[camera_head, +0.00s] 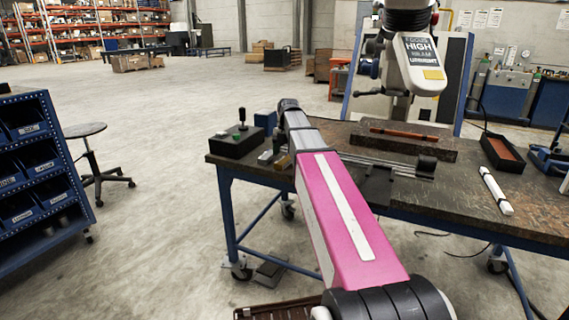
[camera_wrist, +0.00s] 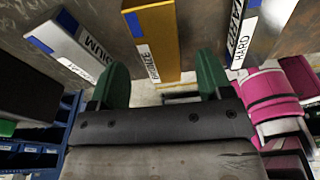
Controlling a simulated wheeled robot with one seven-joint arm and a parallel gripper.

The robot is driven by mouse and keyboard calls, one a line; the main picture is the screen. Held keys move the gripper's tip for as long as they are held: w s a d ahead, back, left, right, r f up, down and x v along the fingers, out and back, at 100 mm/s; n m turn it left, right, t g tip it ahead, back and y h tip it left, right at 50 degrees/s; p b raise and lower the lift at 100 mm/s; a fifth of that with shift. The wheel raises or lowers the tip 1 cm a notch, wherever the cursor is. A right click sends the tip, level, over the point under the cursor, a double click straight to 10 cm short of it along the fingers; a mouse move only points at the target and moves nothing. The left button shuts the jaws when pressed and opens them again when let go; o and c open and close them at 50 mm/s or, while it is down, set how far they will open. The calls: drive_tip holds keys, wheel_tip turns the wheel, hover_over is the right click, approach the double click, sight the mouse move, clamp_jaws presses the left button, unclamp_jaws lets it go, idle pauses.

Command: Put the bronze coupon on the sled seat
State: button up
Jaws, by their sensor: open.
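The bronze coupon (camera_wrist: 152,35) is a gold bar with a blue band and a label in the wrist view, at top centre. My gripper (camera_wrist: 161,76) has two green fingers spread apart, with nothing held between them. The coupon lines up with the gap between the fingers; I cannot tell how far it is from them. In the head view my arm hides the gripper, and a small yellowish piece (camera_head: 284,163) beside the arm may be the coupon. A rail slide with a dark block (camera_head: 427,164) lies on the bench; I cannot make out the sled seat clearly.
A black joystick box (camera_head: 236,143) stands at the bench's left end. A dark slab (camera_head: 405,142), a tray (camera_head: 502,153) and a white bar (camera_head: 496,191) lie farther right.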

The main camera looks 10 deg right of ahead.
drive_tip(key=shift+s+a+f, duration=0.1)
drive_tip(key=shift+s+f, duration=0.1)
drive_tip(key=shift+f, duration=1.05)
drive_tip(key=c, duration=1.3)
drive_tip(key=shift+c, duration=0.2)
drive_tip(key=shift+r, duration=0.2)
